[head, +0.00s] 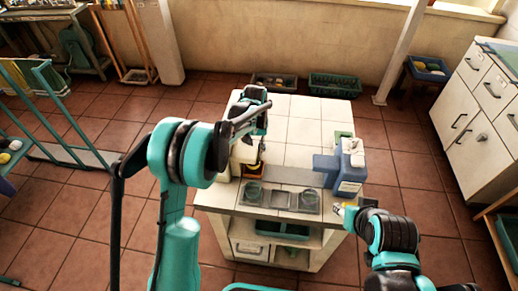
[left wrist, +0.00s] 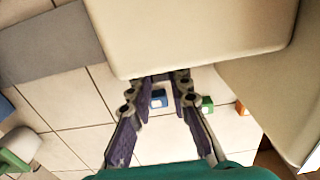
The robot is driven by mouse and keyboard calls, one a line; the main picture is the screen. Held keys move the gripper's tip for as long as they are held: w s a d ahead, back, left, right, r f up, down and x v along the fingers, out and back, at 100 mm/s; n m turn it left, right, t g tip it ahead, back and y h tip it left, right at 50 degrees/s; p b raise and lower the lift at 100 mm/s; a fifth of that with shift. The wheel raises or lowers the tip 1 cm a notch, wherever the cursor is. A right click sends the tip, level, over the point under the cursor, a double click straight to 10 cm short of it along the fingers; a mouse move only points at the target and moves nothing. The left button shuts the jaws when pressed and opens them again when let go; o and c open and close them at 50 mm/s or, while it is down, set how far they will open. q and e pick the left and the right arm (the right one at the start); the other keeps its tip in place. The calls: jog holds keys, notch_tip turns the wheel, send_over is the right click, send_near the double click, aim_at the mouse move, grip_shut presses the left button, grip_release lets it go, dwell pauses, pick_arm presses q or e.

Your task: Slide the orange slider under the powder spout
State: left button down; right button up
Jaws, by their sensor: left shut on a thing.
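A blue dispenser (head: 350,170) stands at the right of the white tiled counter (head: 287,128), with a blue arm jutting left. I cannot tell whether this is the powder spout. A small orange piece (head: 254,171) shows at the counter's left, low by a cream body (head: 243,152). My left gripper (head: 262,142) is beside that body. In the left wrist view its fingertips (left wrist: 157,80) meet the lower edge of a large cream body (left wrist: 190,35). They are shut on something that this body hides. My right gripper (head: 340,209) is by the counter's front right corner, its opening unclear.
Small blue (left wrist: 158,98) and green (left wrist: 207,103) blocks show in the left wrist view. The counter's back is clear.

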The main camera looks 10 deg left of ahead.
pick_arm(q)
jog(key=c, duration=1.4)
grip_release()
jog(key=shift+a, duration=0.35)
jog(key=shift+d, duration=0.1)
notch_tip(320, 180, up, 12)
jog(key=s+a+r+t, duration=0.2)
jog(key=s+r, duration=0.1)
jog(key=s, duration=0.4)
jog(key=s+a+r+t, duration=0.1)
jog(key=s+a+r, duration=0.1)
jog(key=s+r, duration=0.3)
jog(key=s+a+f+t, duration=0.1)
jog(key=s+f+t, duration=0.1)
jog(key=s, duration=0.6)
jog(key=s+a+f+t, duration=0.1)
jog(key=s+f, duration=0.3)
jog(key=s, duration=0.4)
jog(key=shift+a+f+t, duration=0.15)
jog(key=shift+f+t, duration=0.1)
jog(key=shift+t, duration=0.35)
